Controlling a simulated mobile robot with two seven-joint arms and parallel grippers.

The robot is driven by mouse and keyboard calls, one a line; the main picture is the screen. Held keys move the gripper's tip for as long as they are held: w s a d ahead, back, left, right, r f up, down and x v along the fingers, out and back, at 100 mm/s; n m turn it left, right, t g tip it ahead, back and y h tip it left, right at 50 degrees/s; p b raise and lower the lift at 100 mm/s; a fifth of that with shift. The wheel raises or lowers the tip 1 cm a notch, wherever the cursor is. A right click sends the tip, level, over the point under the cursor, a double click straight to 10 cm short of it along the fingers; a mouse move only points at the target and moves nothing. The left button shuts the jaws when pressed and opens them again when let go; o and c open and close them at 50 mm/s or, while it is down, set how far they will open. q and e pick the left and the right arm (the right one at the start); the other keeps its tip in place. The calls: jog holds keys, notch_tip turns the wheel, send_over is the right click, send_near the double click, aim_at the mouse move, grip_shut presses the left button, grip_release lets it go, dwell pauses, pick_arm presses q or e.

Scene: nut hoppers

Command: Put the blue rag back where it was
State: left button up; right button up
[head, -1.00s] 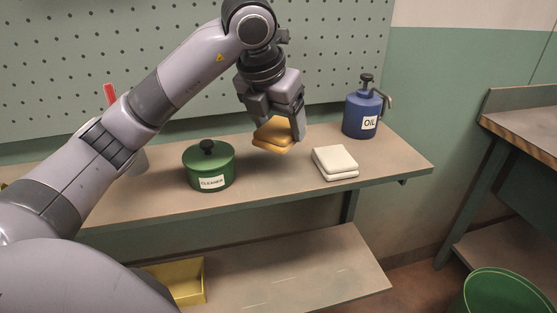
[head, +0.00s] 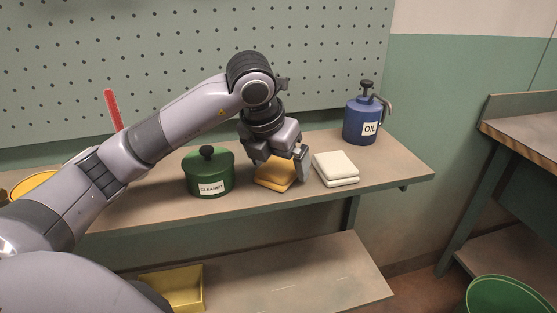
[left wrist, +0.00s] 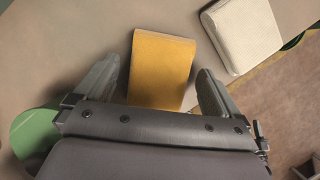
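No blue rag shows in either view. A folded yellow rag (head: 273,178) lies on the shelf (head: 238,208), between the green cleaner pot (head: 208,174) and a folded white rag (head: 336,166). My left gripper (head: 279,166) is over the yellow rag with its fingers pointing down. In the left wrist view the yellow rag (left wrist: 160,65) lies between the two open fingers, with a clear gap at the left finger and a smaller one at the right. The white rag (left wrist: 243,32) is at upper right there. My right gripper is not in view.
A blue oil can (head: 362,121) stands at the shelf's right end, behind the white rag. A red handle (head: 113,108) and a yellow container (head: 34,184) are at the left. A yellow bin (head: 178,289) sits on the lower shelf. A green bucket (head: 508,295) is at lower right.

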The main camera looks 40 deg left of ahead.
pick_arm(q)
jog(key=p+v, duration=0.2)
jog(key=v, duration=1)
dwell(0.5)
